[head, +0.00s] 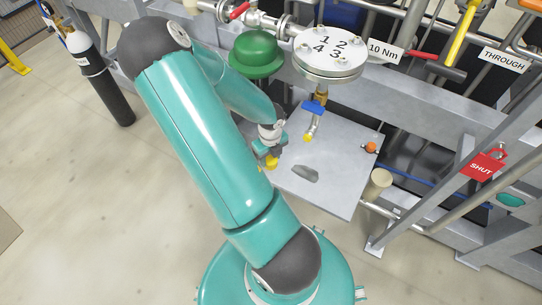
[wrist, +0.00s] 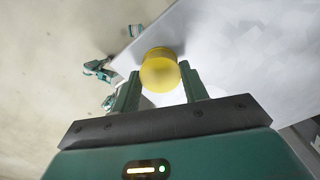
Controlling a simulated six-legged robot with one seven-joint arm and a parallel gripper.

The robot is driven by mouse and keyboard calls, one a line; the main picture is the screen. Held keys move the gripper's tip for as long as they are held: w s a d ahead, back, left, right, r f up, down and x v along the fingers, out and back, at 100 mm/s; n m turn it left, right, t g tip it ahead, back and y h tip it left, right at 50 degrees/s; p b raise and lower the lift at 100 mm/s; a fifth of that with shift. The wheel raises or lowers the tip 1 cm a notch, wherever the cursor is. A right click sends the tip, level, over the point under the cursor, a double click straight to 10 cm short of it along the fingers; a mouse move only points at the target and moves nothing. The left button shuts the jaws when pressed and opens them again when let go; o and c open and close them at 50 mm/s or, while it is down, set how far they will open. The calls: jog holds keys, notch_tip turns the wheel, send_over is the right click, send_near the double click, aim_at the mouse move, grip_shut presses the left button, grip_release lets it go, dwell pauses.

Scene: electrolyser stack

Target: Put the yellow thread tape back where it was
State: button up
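The yellow thread tape (wrist: 159,70) is a short round roll between the two fingertips in the wrist view, with a finger against each side. My gripper (wrist: 160,82) is shut on it. In the head view my gripper (head: 270,150) is at the left edge of the grey plate, partly hidden by my arm. A bit of the yellow tape (head: 271,162) shows below it there. The tape appears to be held above the plate, but its exact height is hard to tell.
Pipes and a numbered flange (head: 331,50) stand behind.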

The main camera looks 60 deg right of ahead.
aim_at(270, 159)
jog(key=o, duration=0.4)
jog(key=shift+w, duration=0.1)
notch_tip(270, 159, up, 12)
jog(key=w+a+r+m+t+h, duration=0.1)
jog(key=w+r+m+t, duration=0.15)
jog(key=w, duration=0.35)
jog(key=w+a+r+m+t+h, duration=0.1)
jog(key=w+r+m+t, duration=0.1)
jog(key=w+m+t, duration=0.3)
jog(key=w+a+r+m+h, duration=0.1)
jog(key=w+a+r+m, duration=0.15)
jog(key=r+m, duration=0.3)
jog(key=w+a+r+m+h, duration=0.2)
jog(key=w+r+m, duration=0.15)
jog(key=r, duration=0.35)
jog(key=s+a+r+m+y, duration=0.1)
jog(key=s+a+r+m, duration=0.2)
jog(key=s+a+m, duration=0.2)
jog(key=s+a+r+m+g+y, duration=0.1)
jog(key=s+a+m, duration=0.4)
jog(key=a, duration=0.6)
jog(key=s+a+r+m+g+y, duration=0.1)
jog(key=s+a+r+m+y, duration=0.2)
jog(key=s+a+r+m, duration=0.2)
jog(key=shift+a+m, duration=0.25)
jog(key=shift+a, duration=1.2)
